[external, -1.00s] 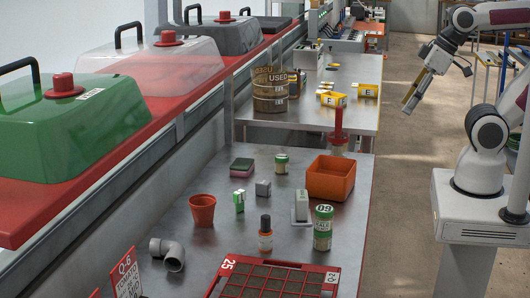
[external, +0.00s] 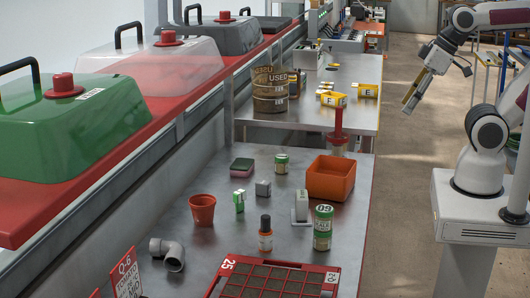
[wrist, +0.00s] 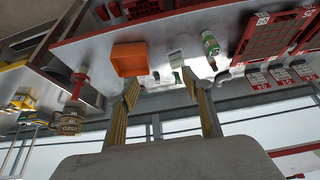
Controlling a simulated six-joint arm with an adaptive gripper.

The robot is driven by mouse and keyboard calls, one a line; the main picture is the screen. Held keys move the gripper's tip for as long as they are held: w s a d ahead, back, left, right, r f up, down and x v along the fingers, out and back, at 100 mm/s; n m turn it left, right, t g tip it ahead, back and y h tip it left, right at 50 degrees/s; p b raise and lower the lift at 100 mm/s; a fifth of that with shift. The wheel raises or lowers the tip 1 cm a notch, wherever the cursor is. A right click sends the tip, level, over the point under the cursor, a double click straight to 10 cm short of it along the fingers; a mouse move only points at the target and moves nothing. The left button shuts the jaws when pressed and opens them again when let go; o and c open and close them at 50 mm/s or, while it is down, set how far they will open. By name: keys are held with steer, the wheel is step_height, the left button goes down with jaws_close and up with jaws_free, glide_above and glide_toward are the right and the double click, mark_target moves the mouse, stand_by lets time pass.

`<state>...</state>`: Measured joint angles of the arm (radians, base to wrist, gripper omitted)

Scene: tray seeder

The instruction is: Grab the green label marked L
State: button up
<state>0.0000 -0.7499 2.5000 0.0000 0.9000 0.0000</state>
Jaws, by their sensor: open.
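A small green and white block (external: 239,201), likely the green label, stands on the metal table (external: 185,270) between the red pot and the grey block. I cannot read a letter on it. My gripper (external: 411,102) is raised at the right, beyond the table's right edge, well apart from everything on it. It is open and empty. In the wrist view my gripper (wrist: 160,88) shows its two yellowish fingers spread, with the table far off and tilted. A small green item (wrist: 177,77) shows between the fingers there; I cannot tell if it is the same block.
An orange bin (external: 330,178), a green-white jar (external: 323,228), a dropper bottle (external: 265,233), a red pot (external: 202,210), a grey pipe elbow (external: 168,254) and a red seed tray (external: 337,268) crowd the table. Yellow labels (external: 332,99) sit on the far table.

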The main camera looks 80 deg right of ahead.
steer(key=shift+c, duration=0.3)
steer(key=w+a+f+m+t+y, duration=0.15)
steer(key=w+a, duration=0.25)
steer(key=w, duration=0.6)
steer(key=w+a+f+t, duration=0.15)
steer(key=w+a, duration=0.25)
steer(key=w, duration=0.6)
steer(key=w+a+f+m+t, duration=0.1)
steer(key=w+a+f, duration=0.15)
steer(key=w, duration=0.75)
steer(key=w+a+f+m+t+h, duration=0.1)
steer(key=w+a+f+h, duration=0.1)
steer(key=w+f, duration=0.65)
steer(key=m+t+h, duration=0.1)
steer(key=t+h, duration=0.1)
steer(key=h, duration=0.2)
glide_toward(241, 198)
steer(key=w, duration=0.3)
steer(key=shift+w+r, duration=0.2)
steer(key=shift+r, duration=0.05)
steer(key=shift+s+d+f+h, duration=0.15)
steer(key=shift+f+h, duration=0.15)
steer(key=shift+f, duration=0.15)
steer(key=shift+s+d+f+h, duration=0.15)
steer(key=shift+f+h, duration=0.1)
steer(key=shift+f, duration=0.15)
steer(key=shift+w, duration=0.15)
steer(key=shift+x, duration=1.2)
